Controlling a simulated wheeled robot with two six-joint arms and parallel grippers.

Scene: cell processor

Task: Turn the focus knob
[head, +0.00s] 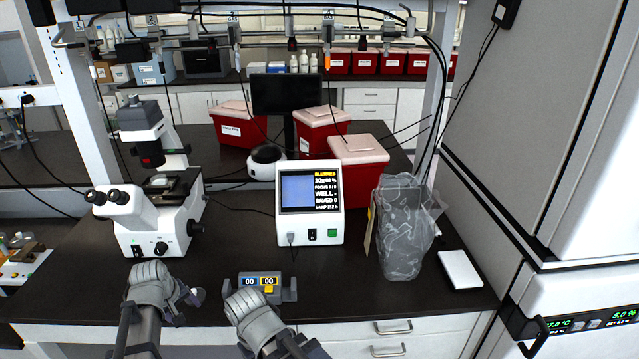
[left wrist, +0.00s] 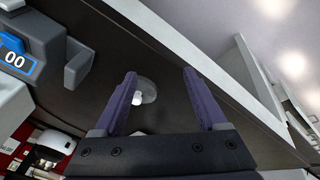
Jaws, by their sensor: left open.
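A white microscope (head: 150,215) with black eyepieces stands at the left of the dark bench. A black focus knob (head: 194,228) sticks out of its right side near the base, and a smaller black knob (head: 162,248) is on its front. My left gripper (head: 172,292) is in front of the microscope, below and apart from the knobs. In the left wrist view its two purple fingers (left wrist: 161,76) are apart with nothing held. My right gripper (head: 255,308) is at the front of the bench; its fingers are not clear. A white monitor box (head: 310,215) reads BLURRED.
A small clear disc with a white part (left wrist: 146,92) lies on the bench near my left gripper. A grey counter stand (head: 289,290) with blue and yellow displays is between the arms. A grey bag (head: 405,230) and red bins stand further right and back.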

